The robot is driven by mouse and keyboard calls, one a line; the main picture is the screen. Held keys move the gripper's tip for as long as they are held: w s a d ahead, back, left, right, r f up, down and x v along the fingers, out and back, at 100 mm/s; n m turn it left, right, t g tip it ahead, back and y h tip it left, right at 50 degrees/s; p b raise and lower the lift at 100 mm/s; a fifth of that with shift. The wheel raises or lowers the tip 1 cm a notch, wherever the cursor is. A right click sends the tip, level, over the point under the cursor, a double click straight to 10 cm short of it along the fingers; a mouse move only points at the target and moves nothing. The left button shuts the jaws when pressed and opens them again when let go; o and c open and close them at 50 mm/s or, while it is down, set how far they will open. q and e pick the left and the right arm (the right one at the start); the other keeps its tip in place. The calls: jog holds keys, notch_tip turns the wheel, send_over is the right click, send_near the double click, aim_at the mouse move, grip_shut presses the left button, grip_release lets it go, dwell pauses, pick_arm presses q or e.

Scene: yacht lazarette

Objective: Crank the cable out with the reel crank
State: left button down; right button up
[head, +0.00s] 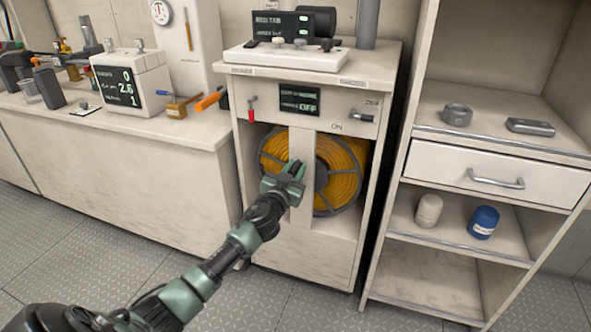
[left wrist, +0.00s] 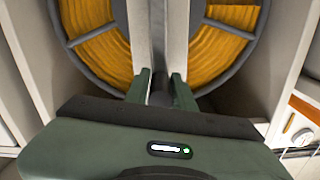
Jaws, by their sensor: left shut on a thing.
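The cable reel (head: 318,209) stands in the open front of a white cabinet, wound with orange cable (head: 340,165) and partly covered by a white upright post (head: 301,146). My left gripper (head: 294,172) reaches in front of the post. In the left wrist view its two fingers (left wrist: 160,88) are closed on a dark grey crank handle (left wrist: 160,99) in front of the reel's middle. The rest of the crank is mostly hidden by the gripper and post. The reel's rim and orange cable show on both sides in that view (left wrist: 102,57). My right gripper is not in view.
The cabinet panel has a small display (head: 299,100) reading OFF, a red lever (head: 251,108) and a switch lever (head: 360,117). A tool-covered counter (head: 130,160) stands left; an open shelf unit (head: 440,235) stands right. The floor in front is clear.

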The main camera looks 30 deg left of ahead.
pick_arm(q)
jog(key=shift+s+a+f+n, duration=0.1)
jog(key=shift+a+n, duration=0.35)
jog(key=shift+n, duration=0.05)
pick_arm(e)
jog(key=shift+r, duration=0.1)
